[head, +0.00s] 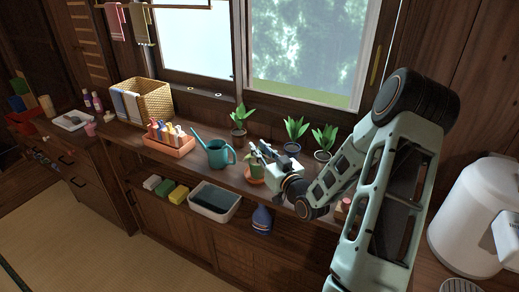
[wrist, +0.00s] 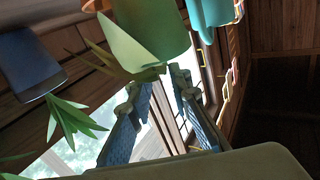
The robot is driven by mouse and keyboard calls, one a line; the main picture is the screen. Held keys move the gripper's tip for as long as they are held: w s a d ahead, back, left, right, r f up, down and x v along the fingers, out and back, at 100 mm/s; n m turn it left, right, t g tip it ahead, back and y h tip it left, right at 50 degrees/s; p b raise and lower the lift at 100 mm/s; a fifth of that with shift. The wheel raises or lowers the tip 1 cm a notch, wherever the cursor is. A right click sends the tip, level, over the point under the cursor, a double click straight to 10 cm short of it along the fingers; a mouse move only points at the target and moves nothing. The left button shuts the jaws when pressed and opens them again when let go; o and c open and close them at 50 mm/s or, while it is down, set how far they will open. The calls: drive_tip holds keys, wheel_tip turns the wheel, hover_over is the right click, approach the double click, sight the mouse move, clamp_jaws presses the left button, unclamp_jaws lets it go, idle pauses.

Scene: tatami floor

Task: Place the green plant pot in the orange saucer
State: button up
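The green plant pot (head: 256,170) stands upright on the counter top, just left of my gripper, with its leaves up. The orange saucer (head: 252,181) shows as a rim under it; the pot appears to sit in it, but the contact is partly hidden. In the wrist view the pot (wrist: 158,25) is large at the top, with its leaves towards the fingers. My gripper (head: 264,152) is beside and slightly above the pot. In the wrist view its two fingers (wrist: 158,82) are spread with a gap and nothing between them; the pot lies beyond their tips.
A teal watering can (head: 217,153) stands left of the pot. An orange tray of bottles (head: 168,146) is further left. Potted plants stand behind, including a dark pot (head: 322,155) near my arm. The window is behind the counter. A white basin (head: 214,201) is on the lower shelf.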

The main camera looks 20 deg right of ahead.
drive_tip(key=shift+r, duration=0.15)
drive_tip(key=shift+s, duration=0.15)
drive_tip(key=s, duration=1.1)
drive_tip(key=shift+s+d, duration=0.4)
drive_tip(key=shift+d, duration=0.05)
drive_tip(key=shift+d, duration=0.1)
